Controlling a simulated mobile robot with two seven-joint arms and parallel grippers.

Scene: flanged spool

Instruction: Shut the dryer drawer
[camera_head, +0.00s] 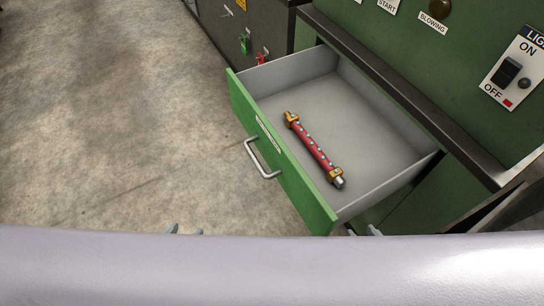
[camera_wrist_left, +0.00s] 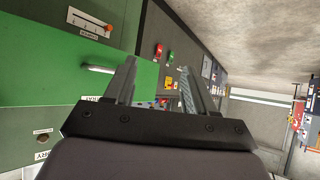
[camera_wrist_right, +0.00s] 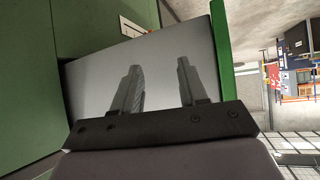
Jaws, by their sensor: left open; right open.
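The dryer drawer (camera_head: 282,155) is pulled out of the green machine in the head view. It has a green front, a silver bar handle (camera_head: 262,158) and grey walls. A red spool with brass-coloured end flanges (camera_head: 313,147) lies inside it. My left gripper (camera_head: 184,230) is open and empty, left of and nearer than the drawer front; only its fingertips show there. My right gripper (camera_head: 365,231) is open, near the drawer's near side; a pale arm link hides most of it. In the right wrist view its fingers stand before a grey drawer wall (camera_wrist_right: 150,70), beside the green front edge (camera_wrist_right: 221,45).
The green machine's control panel (camera_head: 455,60) with an ON/OFF switch (camera_head: 505,72) is at the right. A dark cabinet (camera_head: 240,30) with red and green locks stands behind the drawer. The concrete floor (camera_head: 110,120) to the left is clear.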

